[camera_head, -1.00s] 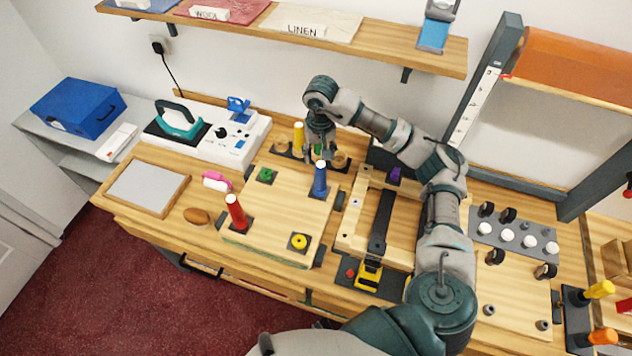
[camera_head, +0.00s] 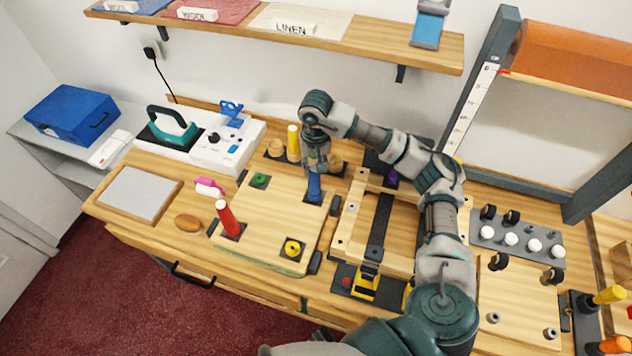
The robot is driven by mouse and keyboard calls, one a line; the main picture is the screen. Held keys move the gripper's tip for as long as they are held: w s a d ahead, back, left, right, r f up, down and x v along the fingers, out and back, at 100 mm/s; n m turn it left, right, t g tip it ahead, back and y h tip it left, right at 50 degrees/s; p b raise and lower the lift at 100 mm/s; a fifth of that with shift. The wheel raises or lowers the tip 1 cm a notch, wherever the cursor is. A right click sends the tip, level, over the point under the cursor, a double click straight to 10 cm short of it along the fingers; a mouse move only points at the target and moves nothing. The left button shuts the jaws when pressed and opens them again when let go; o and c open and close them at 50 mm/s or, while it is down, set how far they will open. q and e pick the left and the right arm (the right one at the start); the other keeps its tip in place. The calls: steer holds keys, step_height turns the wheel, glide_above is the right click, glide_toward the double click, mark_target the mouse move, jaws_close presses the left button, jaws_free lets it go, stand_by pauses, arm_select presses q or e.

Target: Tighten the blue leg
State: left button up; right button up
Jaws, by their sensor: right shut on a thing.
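The blue leg (camera_head: 314,186) stands upright on the light wooden board (camera_head: 262,215), toward its back right corner. My right gripper (camera_head: 315,168) comes down from above and is shut on the top of the blue leg, hiding that top. A red leg (camera_head: 228,219) stands at the front left of the board. A green socket (camera_head: 259,180) and a yellow socket (camera_head: 292,248) on the board have no leg in them. A yellow leg (camera_head: 293,142) stands behind the board. My left gripper is not in view.
A wooden frame (camera_head: 347,222) with a dark bar is close right of the board. A pink-handled tool (camera_head: 209,187) and a brown oval object (camera_head: 188,222) lie left. My right arm covers the counter's middle right.

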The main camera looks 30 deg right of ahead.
steer(key=shift+d+f, duration=0.25)
steer(key=shift+d, duration=0.05)
jaws_close()
steer(key=shift+a+m, duration=0.25)
steer(key=shift+m, duration=0.55)
steer(key=m, duration=0.3)
steer(key=shift+a+m+p, duration=0.25)
steer(key=shift+m+p, duration=0.1)
steer(key=shift+m, duration=0.85)
steer(key=m, duration=0.3)
steer(key=shift+d+m+p, duration=0.25)
steer(key=shift+m+p, duration=0.05)
steer(key=shift+p, duration=0.1)
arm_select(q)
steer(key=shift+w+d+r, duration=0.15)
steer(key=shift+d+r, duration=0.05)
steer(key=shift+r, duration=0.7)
arm_select(e)
steer(key=m, duration=0.4)
steer(key=shift+a+f, duration=0.1)
steer(key=shift+a, duration=0.05)
